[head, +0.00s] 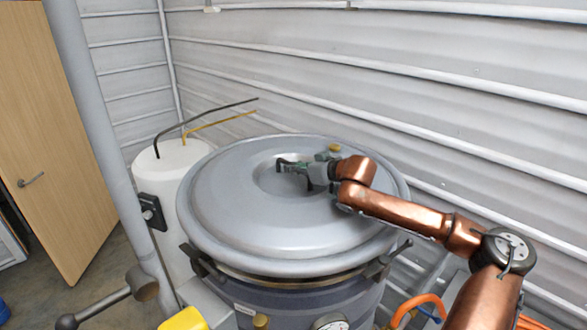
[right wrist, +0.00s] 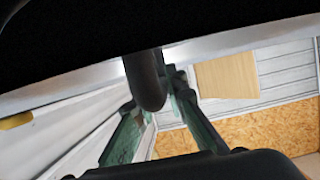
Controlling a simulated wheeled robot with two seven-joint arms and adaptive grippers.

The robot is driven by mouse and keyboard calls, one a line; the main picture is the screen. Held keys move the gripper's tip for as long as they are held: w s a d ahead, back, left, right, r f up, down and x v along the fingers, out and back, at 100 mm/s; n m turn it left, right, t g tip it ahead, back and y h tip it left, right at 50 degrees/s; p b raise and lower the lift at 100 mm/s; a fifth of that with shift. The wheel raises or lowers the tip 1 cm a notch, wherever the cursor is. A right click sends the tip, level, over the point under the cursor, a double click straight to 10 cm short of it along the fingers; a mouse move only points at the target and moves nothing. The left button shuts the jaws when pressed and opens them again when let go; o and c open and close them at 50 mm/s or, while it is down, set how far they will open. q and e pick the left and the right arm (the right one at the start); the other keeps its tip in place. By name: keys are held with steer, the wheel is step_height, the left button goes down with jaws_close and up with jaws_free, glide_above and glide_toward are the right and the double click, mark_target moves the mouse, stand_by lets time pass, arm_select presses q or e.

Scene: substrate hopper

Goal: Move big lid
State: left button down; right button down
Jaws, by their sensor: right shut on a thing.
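The big lid (head: 240,222) is a wide round grey metal disc with a shallow recess at its centre. It lies over the dark grey drum of the hopper (head: 290,301). A narrow brassy band shows between the lid's front rim and the drum; I cannot tell if the lid is seated or slightly raised. My right gripper (head: 294,169) reaches in from the right and is shut on the lid's handle at the centre. In the right wrist view, the dark handle bar (right wrist: 147,82) is between the greenish fingers (right wrist: 155,125). My left gripper is out of view.
A white tank (head: 163,168) with two thin bent pipes stands behind left of the hopper. Dark clamps (head: 200,262) sit at the drum's rim. A corrugated wall (head: 440,90) is close behind and right. A grey post (head: 100,110) and wooden door (head: 40,130) are left.

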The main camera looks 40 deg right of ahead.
mark_target(293, 179)
steer(key=shift+w+d+r, duration=0.15)
steer(key=shift+w+r, duration=0.15)
steer(key=shift+w, duration=0.1)
steer(key=w+d+f, duration=0.1)
steer(key=w+d+f+p, duration=0.1)
steer(key=f, duration=0.1)
steer(key=w+d+f, duration=0.1)
steer(key=f, duration=0.1)
steer(key=shift+w+f, duration=0.2)
steer(key=shift+w, duration=0.05)
steer(key=shift+w+d+f+p, duration=0.15)
steer(key=shift+w+f+p, duration=0.15)
steer(key=shift+f, duration=0.15)
step_height(293, 179, down, 3)
steer(key=shift+d+r+p, duration=0.1)
steer(key=shift+r+p, duration=0.05)
steer(key=shift+p, duration=0.6)
